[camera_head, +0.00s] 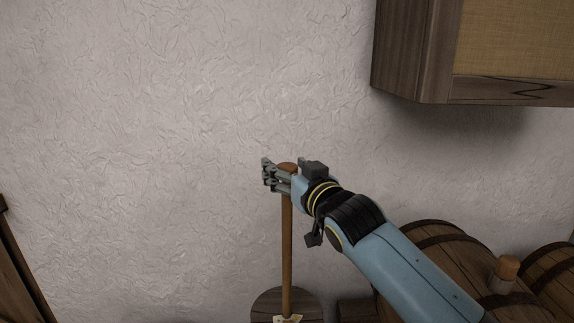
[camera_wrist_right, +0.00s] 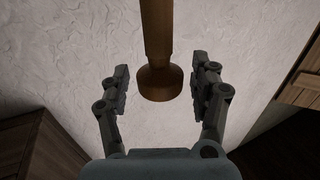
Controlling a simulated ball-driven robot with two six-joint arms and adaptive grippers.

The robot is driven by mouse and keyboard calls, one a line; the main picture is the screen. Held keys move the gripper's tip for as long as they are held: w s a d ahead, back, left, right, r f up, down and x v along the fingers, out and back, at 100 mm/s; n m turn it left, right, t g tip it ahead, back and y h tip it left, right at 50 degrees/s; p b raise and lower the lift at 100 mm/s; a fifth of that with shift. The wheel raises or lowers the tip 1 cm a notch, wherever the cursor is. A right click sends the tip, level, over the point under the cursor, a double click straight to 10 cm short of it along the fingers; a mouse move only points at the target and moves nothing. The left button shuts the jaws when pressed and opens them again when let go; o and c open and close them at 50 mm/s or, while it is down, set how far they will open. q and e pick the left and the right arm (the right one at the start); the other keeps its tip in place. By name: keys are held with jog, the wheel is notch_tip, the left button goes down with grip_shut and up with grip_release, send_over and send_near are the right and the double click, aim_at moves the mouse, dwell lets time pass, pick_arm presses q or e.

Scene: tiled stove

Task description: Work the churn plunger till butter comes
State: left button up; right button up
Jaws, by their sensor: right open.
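The churn plunger (camera_head: 287,245) is an upright wooden rod with a rounded knob on top. It goes down to the round wooden lid of the churn (camera_head: 262,304) at the bottom edge of the head view. My right gripper (camera_head: 277,177) is at the plunger's top, with its fingers around the knob's height. In the right wrist view the plunger knob (camera_wrist_right: 160,84) lies between the two open fingers (camera_wrist_right: 161,85), with a gap on each side. The churn's body is cut off below the head view. My left gripper is not in view.
Wooden barrels (camera_head: 440,250) lie at the lower right, beneath my right forearm, one with a stopper (camera_head: 507,270). A wooden wall cabinet (camera_head: 415,60) hangs at the upper right. A rough pale wall (camera_head: 150,130) stands behind. The space left of the plunger looks clear.

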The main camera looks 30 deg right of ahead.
aim_at(289, 229)
jog(key=shift+c, duration=0.4)
grip_shut()
notch_tip(289, 229, down, 14)
jog(key=b, duration=1.2)
jog(key=shift+c, duration=1.7)
grip_release()
jog(key=shift+f, duration=0.1)
jog(key=o, duration=0.4)
jog(key=shift+s+r, duration=0.1)
jog(key=shift+r, duration=0.1)
